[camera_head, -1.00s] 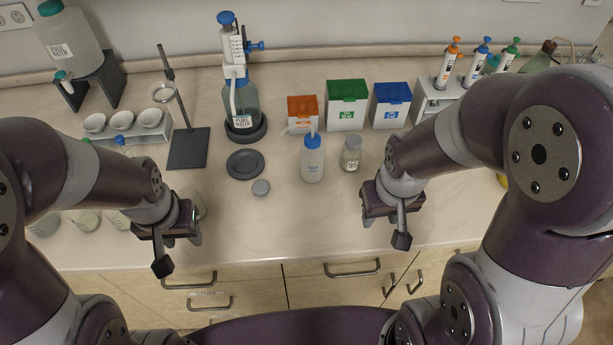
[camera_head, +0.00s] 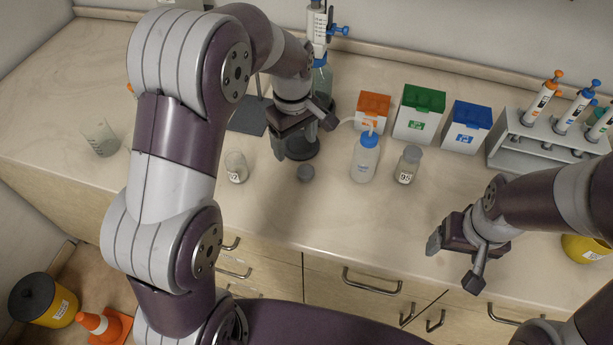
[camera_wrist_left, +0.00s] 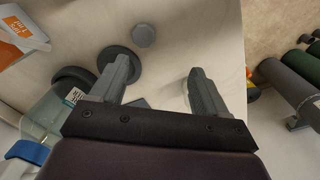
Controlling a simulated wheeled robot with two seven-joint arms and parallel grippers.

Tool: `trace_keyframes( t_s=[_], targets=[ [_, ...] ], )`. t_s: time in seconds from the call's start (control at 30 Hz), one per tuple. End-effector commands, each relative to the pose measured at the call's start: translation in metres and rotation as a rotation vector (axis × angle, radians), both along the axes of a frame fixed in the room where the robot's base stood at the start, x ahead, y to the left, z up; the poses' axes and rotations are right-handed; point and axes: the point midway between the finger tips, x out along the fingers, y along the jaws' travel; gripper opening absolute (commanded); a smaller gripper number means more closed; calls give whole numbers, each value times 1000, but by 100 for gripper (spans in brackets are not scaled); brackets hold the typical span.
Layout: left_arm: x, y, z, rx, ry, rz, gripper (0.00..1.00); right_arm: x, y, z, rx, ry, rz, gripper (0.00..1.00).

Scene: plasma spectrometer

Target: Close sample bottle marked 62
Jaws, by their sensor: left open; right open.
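A small clear glass bottle (camera_head: 236,166) with no lid stands on the bench, left of my left gripper in the head view. Its label is too small to read surely. A loose grey cap (camera_head: 305,173) lies to its right; it also shows in the left wrist view (camera_wrist_left: 144,35). My left gripper (camera_head: 303,138) is open and empty, above the bench near a dark round disc (camera_wrist_left: 122,58). In the left wrist view the cap lies beyond the spread fingers (camera_wrist_left: 162,85). My right gripper (camera_head: 453,264) is open and empty by the bench's front edge.
A lidded bottle (camera_head: 408,164) with another number and a white squeeze bottle (camera_head: 365,158) stand to the right. Behind are orange (camera_head: 373,105), green (camera_head: 420,113) and blue (camera_head: 467,127) lidded boxes and a pipette rack (camera_head: 540,140). The front of the bench between the grippers is clear.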

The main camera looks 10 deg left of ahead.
Motion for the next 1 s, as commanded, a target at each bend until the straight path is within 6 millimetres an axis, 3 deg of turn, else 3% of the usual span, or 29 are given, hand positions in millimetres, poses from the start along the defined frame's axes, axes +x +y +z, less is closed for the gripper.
trace_keyframes(
  t_s=[0.03,0.13,0.47,0.63,0.83,1.0],
  targets=[
    [14,-3,-7,0,8,81,75,0,0,-6,0,0,0,80],
    [29,-8,-8,1,19,203,75,0,0,-8,0,0,0,80],
    [32,-8,-7,1,20,235,75,0,0,-8,0,0,0,80],
    [31,-8,-35,2,20,234,75,0,0,-21,0,0,0,80],
    [31,-9,-67,2,22,234,75,0,0,-12,0,-1,0,80],
    [32,-9,-80,1,17,233,75,0,0,-11,0,0,0,80]
  ],
)
